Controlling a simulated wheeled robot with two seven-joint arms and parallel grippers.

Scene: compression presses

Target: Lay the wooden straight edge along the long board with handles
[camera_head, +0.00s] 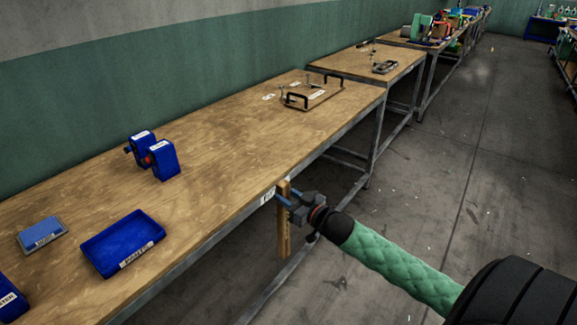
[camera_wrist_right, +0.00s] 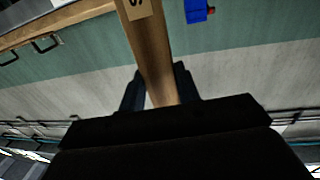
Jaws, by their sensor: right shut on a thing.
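My right gripper (camera_head: 285,199) is shut on the wooden straight edge (camera_head: 284,236), a narrow strip of wood. It holds the strip upright at the front edge of the near table; I cannot tell whether the strip touches the table. In the right wrist view the straight edge (camera_wrist_right: 150,50) runs up between the two dark fingers (camera_wrist_right: 158,90), with a label near the top. The long board with handles (camera_head: 314,95) lies on the far part of the same table, with two black handles standing up from it. My left gripper is not in view.
The wooden table (camera_head: 215,135) bears blue presses (camera_head: 153,155), a blue tray (camera_head: 92,262) and a small blue-grey block (camera_head: 41,233) on the left. The tabletop between the presses and the board is clear. More tables (camera_head: 395,58) stand behind, and open floor lies right.

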